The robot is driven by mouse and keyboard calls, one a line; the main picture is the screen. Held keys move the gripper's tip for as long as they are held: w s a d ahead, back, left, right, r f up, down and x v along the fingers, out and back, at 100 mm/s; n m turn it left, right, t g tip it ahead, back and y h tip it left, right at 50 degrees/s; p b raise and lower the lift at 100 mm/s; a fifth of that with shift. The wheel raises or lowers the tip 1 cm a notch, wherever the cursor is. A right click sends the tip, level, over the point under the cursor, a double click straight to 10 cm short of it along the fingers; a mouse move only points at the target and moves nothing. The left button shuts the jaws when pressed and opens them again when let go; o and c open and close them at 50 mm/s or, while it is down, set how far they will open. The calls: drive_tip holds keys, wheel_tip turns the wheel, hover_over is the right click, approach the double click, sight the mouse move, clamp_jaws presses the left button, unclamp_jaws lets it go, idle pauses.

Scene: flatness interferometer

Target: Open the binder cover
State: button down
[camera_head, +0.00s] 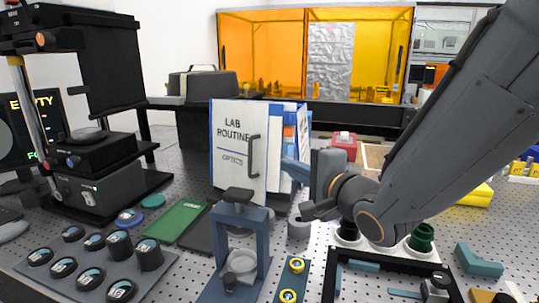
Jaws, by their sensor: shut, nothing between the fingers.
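The binder (226,175) stands upright near the middle of the bench. Its white front cover reads "LAB ROUTINE OPTICS" and has a dark vertical handle (253,157) near its right edge. Blue and white parts with coloured patches show behind the cover at the right; I cannot tell how far the cover stands from them. My gripper (293,170) is shut and empty, to the right of the handle, with its blue-grey fingers pointing left. It looks apart from the handle. The fingertips overlap the binder's right side in the picture, and contact there cannot be told.
A blue press-like stand (240,240) is in front of the binder. A green plate (180,222) and several dark round optics (92,278) lie at the left. A black frame (385,258) lies below my arm. An instrument (95,160) stands at the left; orange panels (260,60) are behind.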

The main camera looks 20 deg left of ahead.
sight(264, 154)
drive_tip(key=shift+y, duration=0.4)
drive_tip(key=x, duration=0.3)
drive_tip(key=p+x, duration=0.1)
drive_tip(key=x, duration=0.3)
drive_tip(key=s+p+x, duration=0.1)
drive_tip(key=x, duration=0.2)
drive_tip(key=shift+w+a+r, duration=0.2)
drive_tip(key=shift+a+r, duration=0.05)
drive_tip(key=shift+a, duration=0.35)
